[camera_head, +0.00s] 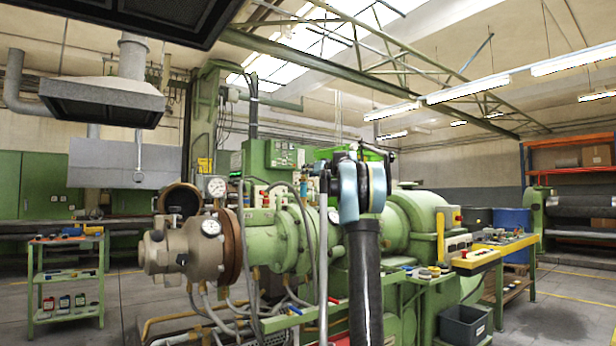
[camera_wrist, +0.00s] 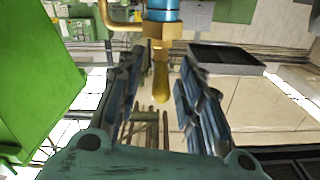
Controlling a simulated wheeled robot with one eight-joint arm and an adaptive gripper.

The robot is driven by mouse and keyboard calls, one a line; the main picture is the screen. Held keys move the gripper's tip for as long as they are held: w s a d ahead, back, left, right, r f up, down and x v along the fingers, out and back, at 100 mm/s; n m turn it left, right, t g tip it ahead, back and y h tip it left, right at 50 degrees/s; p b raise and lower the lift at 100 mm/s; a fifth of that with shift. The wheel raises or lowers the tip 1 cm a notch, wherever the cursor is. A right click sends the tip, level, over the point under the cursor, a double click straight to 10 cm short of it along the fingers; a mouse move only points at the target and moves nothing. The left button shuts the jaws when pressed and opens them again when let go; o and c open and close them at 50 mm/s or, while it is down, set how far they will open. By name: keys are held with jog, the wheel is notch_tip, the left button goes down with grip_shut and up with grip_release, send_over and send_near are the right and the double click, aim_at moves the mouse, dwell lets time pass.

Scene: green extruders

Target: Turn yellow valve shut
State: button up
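The yellow valve handle (camera_wrist: 160,84) shows in the wrist view as a tapered lever pointing down the picture. It joins a brass fitting (camera_wrist: 158,48) under a blue cylinder (camera_wrist: 163,12). My gripper (camera_wrist: 157,78) is open, with one dark finger on each side of the handle. The handle appears between the fingers in the picture, and I see gaps on both sides. I cannot tell how deep it sits between them. In the head view my arm stands in front of the green extruder (camera_head: 282,240); the fingers and the valve handle are not clear there.
A green box (camera_wrist: 38,70) is close on the left in the wrist view, and a brass pipe (camera_wrist: 115,18) bends near the left finger. In the head view, gauges (camera_head: 216,187) and hoses crowd the extruder. A green trolley (camera_head: 66,275) stands left, with open floor around it.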

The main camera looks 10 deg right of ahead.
jog(key=shift+w+a, duration=0.15)
jog(key=shift+w, duration=0.1)
jog(key=shift+c, duration=0.3)
grip_shut()
